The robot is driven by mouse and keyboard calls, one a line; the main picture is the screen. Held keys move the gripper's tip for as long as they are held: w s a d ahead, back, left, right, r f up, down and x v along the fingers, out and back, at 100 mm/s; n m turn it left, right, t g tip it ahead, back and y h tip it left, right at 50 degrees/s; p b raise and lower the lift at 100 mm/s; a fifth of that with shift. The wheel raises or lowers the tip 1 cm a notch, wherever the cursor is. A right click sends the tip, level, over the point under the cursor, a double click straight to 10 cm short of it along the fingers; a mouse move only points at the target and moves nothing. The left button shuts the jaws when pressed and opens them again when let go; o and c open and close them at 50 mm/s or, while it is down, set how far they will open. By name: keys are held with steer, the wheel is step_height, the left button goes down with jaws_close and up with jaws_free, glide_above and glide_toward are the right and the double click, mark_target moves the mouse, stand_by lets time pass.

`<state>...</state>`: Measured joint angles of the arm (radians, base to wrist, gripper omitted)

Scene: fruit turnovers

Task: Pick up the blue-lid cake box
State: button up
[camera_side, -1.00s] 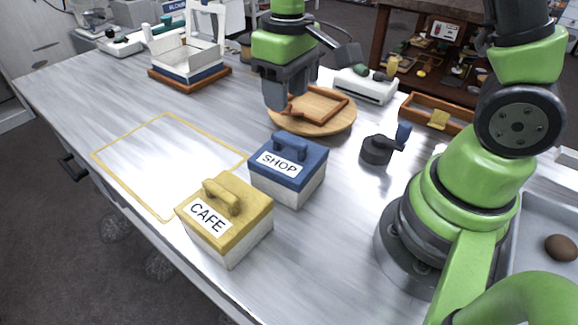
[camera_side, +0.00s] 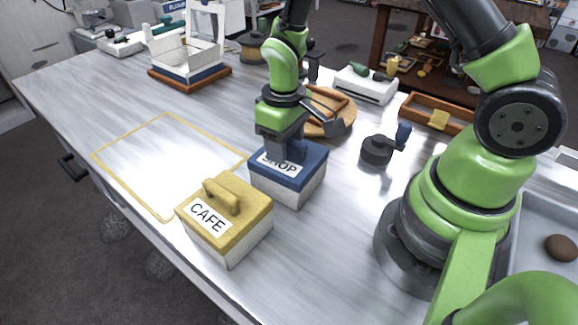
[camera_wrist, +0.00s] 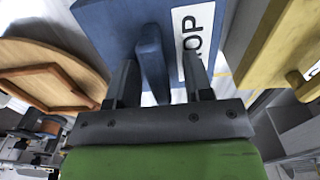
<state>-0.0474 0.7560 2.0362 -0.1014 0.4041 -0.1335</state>
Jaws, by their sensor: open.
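The blue-lid cake box (camera_side: 300,185) has white sides, a "SHOP" label and a blue handle on top. It stands upright on the table in the middle of the side view. My gripper (camera_side: 284,152) is down at its lid and hides part of the label and most of the handle. In the wrist view the blue lid (camera_wrist: 112,22) fills the top, and the blue handle (camera_wrist: 152,62) lies between the two open fingers of my gripper (camera_wrist: 158,82). A gap shows between the handle and the right finger; the left finger is close to it.
The yellow-lid "CAFE" box (camera_side: 243,236) stands close in front-left of the blue one. A yellow outlined area (camera_side: 140,160) on the table is empty. A round wooden board (camera_side: 345,120) lies behind, and a dark holder (camera_side: 376,150) stands to the right.

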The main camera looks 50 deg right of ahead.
jaws_close()
